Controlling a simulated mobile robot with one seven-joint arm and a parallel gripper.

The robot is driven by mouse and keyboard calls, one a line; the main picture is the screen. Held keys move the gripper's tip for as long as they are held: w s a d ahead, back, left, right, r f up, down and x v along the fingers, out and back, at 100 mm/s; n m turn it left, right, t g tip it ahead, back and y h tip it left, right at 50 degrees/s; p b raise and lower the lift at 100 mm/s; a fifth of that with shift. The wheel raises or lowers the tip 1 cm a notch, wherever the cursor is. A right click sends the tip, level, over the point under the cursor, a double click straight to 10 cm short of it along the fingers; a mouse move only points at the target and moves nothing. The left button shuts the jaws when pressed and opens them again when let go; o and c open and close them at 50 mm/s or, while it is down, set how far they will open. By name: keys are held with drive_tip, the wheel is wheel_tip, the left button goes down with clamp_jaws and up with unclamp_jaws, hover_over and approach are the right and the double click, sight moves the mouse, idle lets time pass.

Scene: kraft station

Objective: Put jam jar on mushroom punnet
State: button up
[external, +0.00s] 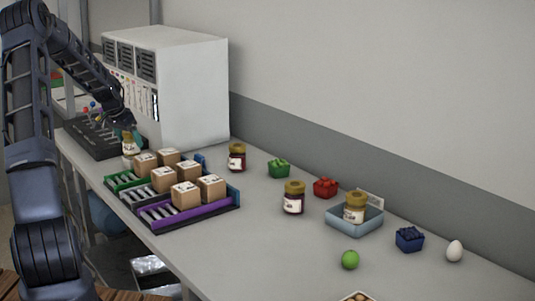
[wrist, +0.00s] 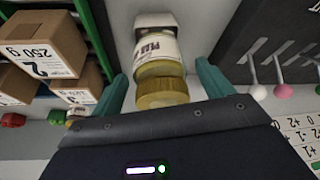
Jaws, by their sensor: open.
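My gripper (external: 131,137) is at the far left end of the counter, by the white cabinet. A jar with a gold lid and a pale label (external: 128,147) stands just below it. In the wrist view this jar (wrist: 158,50) lies between the two open teal fingers of my gripper (wrist: 163,88), with gaps on both sides. Other gold-lidded jars are a dark red one (external: 237,158), a dark one (external: 293,199) and an amber one (external: 355,209) in a blue-grey tray. A container with round brownish contents (external: 357,296), possibly the mushroom punnet, is cut off at the bottom edge.
Several cardboard boxes (external: 163,179) sit on roller racks with green and purple edges (external: 188,214). The counter's front middle is clear.

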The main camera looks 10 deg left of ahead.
drive_tip(key=v, duration=1)
drive_tip(key=s+d+r+n+y, duration=0.1)
drive_tip(key=s+d+r, duration=0.35)
drive_tip(key=s, duration=0.35)
drive_tip(key=s+d+r+y, duration=0.1)
drive_tip(key=s+d+r, duration=0.35)
drive_tip(key=s, duration=0.35)
drive_tip(key=s+d+r+n+y, duration=0.1)
drive_tip(key=s+d+r, duration=0.2)
drive_tip(key=s+r, duration=0.35)
drive_tip(key=s+d+n, duration=0.1)
drive_tip(key=s, duration=1.3)
drive_tip(key=s+d+f+n+h, duration=0.1)
drive_tip(key=s+d+n, duration=0.1)
drive_tip(key=s, duration=1.3)
drive_tip(key=shift+s+f+t, duration=0.25)
drive_tip(key=shift+t, duration=0.05)
